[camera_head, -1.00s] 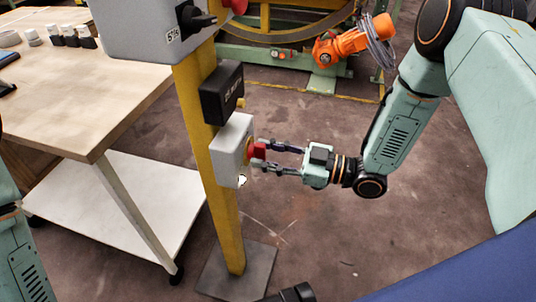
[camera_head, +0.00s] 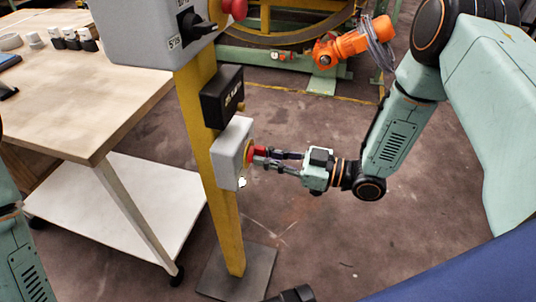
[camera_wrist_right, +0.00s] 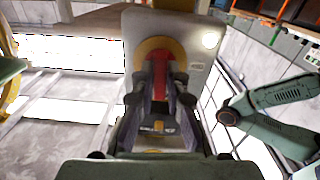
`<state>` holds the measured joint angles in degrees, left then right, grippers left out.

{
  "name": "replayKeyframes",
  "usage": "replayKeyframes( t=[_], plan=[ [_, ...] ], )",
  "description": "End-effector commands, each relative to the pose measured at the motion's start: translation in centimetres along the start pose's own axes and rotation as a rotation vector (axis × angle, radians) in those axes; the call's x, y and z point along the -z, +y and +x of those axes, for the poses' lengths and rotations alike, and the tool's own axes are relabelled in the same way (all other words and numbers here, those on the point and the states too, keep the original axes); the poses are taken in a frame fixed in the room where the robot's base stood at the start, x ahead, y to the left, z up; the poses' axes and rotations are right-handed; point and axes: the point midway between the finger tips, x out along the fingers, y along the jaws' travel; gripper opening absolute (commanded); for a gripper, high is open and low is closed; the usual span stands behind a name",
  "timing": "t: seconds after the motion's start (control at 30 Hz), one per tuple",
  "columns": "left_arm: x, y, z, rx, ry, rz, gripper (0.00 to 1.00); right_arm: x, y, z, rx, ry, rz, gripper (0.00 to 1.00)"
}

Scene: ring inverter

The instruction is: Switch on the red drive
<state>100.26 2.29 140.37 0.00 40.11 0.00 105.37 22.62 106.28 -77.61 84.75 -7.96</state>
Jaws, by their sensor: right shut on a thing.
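A red switch handle (camera_head: 258,151) sits on a yellow backing on the right face of a small grey box (camera_head: 231,148), fixed to a yellow post (camera_head: 222,205). My right gripper (camera_head: 272,158) has come in from the right, its fingers shut on the red handle. In the right wrist view the red handle (camera_wrist_right: 161,66) stands upright between the fingers (camera_wrist_right: 162,88), in front of a yellow disc (camera_wrist_right: 146,47). The fingers hide part of the handle.
A black box (camera_head: 222,96) and a larger grey box with a black knob (camera_head: 193,22) and red button (camera_head: 234,8) are higher on the post. A wooden-topped table (camera_head: 85,105) stands left. An orange robot arm (camera_head: 350,42) is behind. Floor right of the post is clear.

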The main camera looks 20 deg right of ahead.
Motion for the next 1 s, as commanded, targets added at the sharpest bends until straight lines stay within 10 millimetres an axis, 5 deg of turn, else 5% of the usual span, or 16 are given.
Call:
replayKeyframes(
  t=[0.47, 0.5, 0.73, 1.0],
  plan=[
    [0.0, 0.0, -0.63, 0.0, 0.0, 0.0, 0.4, 0.03, -0.03, -0.03, 0.0, 0.0, 0.1, 0.0],
    [0.0, 0.0, -0.63, 0.0, 0.0, 0.0, 0.4, 0.03, -0.03, -0.03, 0.0, 0.0, 0.1, 0.15],
    [0.0, 0.0, -0.62, 0.0, 0.0, 0.0, 0.4, 0.02, -0.03, -0.03, 0.0, 0.0, 0.099, 0.34],
    [0.0, 0.0, -0.62, 0.0, 0.0, 0.0, 0.4, 0.02, -0.01, -0.03, 0.0, 0.0, 0.098, 0.36]
  ],
)
